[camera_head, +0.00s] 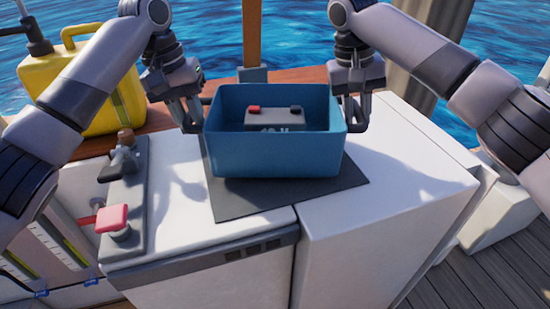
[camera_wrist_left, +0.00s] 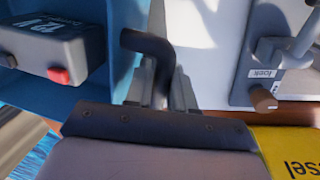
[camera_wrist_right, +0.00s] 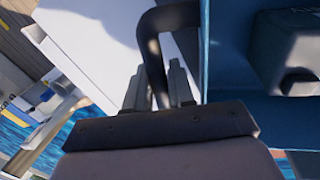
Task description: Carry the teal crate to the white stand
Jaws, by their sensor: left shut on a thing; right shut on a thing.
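The teal crate (camera_head: 275,155) is upright in the head view, over a dark mat (camera_head: 240,206) on white tops. I cannot tell whether it touches the mat. A dark grey battery (camera_head: 274,116) with one red and one black terminal is inside. My left gripper (camera_head: 190,118) is shut on the crate's left handle, a dark bent bar in the left wrist view (camera_wrist_left: 150,45). My right gripper (camera_head: 357,115) is shut on the right handle, which also shows in the right wrist view (camera_wrist_right: 152,45). A plain white stand-like block (camera_head: 390,190) is at the right, beside the left white cabinet (camera_head: 215,285).
The white block's right part is clear. Water lies beyond.

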